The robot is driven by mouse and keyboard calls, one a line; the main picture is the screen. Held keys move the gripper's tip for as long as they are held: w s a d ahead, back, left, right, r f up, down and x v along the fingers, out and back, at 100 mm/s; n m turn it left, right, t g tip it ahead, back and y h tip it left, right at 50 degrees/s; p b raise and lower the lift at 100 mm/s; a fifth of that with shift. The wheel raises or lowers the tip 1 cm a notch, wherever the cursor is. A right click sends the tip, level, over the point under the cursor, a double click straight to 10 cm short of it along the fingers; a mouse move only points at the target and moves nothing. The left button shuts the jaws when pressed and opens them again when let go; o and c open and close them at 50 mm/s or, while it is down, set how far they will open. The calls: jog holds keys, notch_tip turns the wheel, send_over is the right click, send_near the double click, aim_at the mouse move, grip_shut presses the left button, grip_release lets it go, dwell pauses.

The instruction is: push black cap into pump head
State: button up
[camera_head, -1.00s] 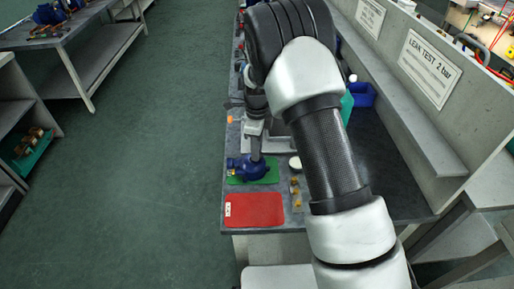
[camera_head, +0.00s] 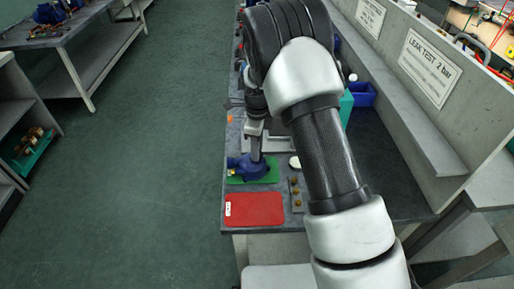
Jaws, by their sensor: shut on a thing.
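The blue pump head (camera_head: 248,168) sits on a green mat (camera_head: 270,176) on the grey bench, in the lower middle of the head view. My gripper (camera_head: 256,156) points down at the pump head, with its tips right over or against its top. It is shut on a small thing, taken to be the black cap. The cap is too small and too covered by the fingers to make out. I cannot tell whether the cap touches the pump head or how far in it sits.
A red mat (camera_head: 254,210) with a white label lies at the near bench edge. A small holder with several brass parts (camera_head: 297,191) and a white round piece (camera_head: 295,162) are to the right. A blue bin (camera_head: 362,94) stands behind my arm, by the grey wall.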

jog(key=shift+f, duration=0.3)
jog(key=o, duration=1.1)
jog(key=shift+r+p, duration=1.85)
jog(key=shift+r, duration=1.15)
notch_tip(320, 180, up, 17)
jog(key=shift+r+p, duration=0.2)
jog(key=shift+p, duration=0.4)
